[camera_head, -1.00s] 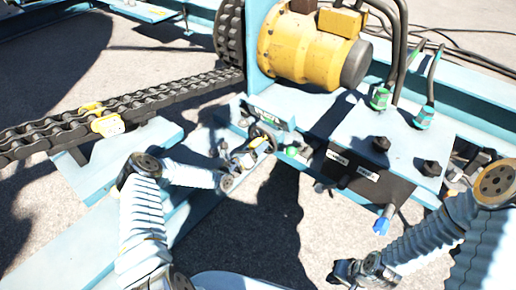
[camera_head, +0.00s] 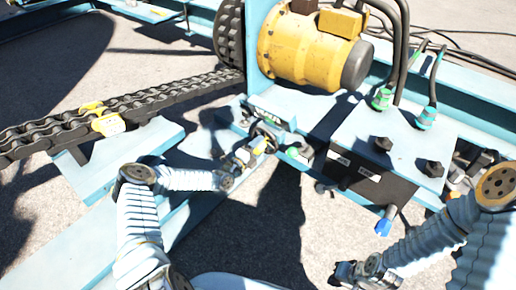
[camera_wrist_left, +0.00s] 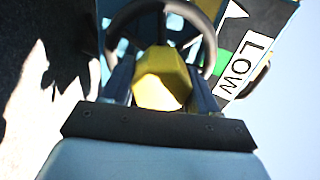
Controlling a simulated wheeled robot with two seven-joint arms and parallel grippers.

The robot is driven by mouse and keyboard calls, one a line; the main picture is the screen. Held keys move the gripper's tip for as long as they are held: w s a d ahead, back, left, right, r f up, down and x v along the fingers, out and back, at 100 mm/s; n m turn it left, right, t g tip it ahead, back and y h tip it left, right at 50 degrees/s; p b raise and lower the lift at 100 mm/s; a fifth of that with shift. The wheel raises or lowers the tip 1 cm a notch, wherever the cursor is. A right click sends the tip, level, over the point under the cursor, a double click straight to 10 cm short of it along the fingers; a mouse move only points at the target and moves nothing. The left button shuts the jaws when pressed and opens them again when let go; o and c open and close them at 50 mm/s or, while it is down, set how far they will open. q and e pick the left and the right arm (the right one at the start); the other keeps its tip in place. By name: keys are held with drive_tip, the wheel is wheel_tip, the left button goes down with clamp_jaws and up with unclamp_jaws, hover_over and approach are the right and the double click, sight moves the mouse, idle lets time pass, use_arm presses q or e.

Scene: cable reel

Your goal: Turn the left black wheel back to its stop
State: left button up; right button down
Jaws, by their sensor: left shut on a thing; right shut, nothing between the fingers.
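The left black wheel (camera_head: 267,129) is a small dark ring on the pale blue bracket (camera_head: 268,113) below the yellow motor. In the left wrist view the wheel (camera_wrist_left: 207,22) curves as a black rim around and beyond my fingers. My left gripper (camera_head: 259,145) is at the wheel, and in the left wrist view my left gripper (camera_wrist_left: 160,82) is shut with a yellow block (camera_wrist_left: 160,78) between its fingers. The exact contact with the wheel is partly hidden. My right gripper (camera_head: 340,272) is shut and empty, low over the ground, away from the wheel.
A green-and-black plate with a LOW label (camera_wrist_left: 245,66) sits right beside the wheel. The black valve box (camera_head: 362,178) with a blue-tipped knob (camera_head: 384,226) stands to the right. A heavy chain (camera_head: 120,110) runs at left. Open ground lies between my arms.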

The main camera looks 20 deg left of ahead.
use_arm(q)
drive_tip(key=n, duration=0.3)
drive_tip(key=shift+f+n, duration=0.15)
drive_tip(key=shift+n, duration=0.25)
drive_tip(key=shift+n+b, duration=0.6)
drive_tip(key=shift+n, duration=1.2)
drive_tip(key=o, duration=1.3)
drive_tip(key=shift+o, duration=0.6)
drive_tip(key=shift+r, duration=0.2)
drive_tip(key=p+v, duration=0.1)
drive_tip(key=v, duration=1.3)
